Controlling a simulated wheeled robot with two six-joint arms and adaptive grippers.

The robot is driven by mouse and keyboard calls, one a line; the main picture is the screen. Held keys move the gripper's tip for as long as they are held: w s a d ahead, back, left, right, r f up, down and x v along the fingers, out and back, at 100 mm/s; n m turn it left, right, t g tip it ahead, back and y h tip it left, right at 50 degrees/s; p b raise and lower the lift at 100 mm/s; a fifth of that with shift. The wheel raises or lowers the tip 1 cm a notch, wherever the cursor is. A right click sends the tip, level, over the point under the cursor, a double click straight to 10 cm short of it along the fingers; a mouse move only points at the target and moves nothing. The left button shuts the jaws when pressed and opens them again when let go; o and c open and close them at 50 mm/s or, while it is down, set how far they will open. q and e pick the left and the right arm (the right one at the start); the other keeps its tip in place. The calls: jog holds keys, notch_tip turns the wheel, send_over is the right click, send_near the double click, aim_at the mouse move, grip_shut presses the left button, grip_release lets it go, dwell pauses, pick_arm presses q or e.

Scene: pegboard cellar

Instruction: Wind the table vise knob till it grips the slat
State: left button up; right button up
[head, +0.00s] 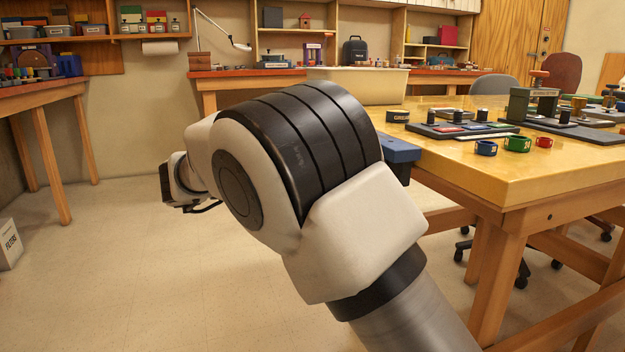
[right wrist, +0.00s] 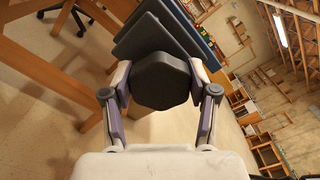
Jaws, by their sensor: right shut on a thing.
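The blue table vise (head: 400,150) is fixed at the left edge of the wooden table, and my right arm hides most of it in the head view. In the right wrist view the vise shows as dark slabs (right wrist: 160,32) behind its knob. The knob (right wrist: 163,88) is dark and many-sided. My right gripper (right wrist: 160,78) is shut on it, with one finger on each side. I cannot make out the slat in either view. My left gripper is not in view.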

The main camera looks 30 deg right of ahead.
dwell(0.3)
jog(key=o, duration=1.2)
jog(key=shift+c, duration=0.2)
notch_tip(320, 180, up, 10)
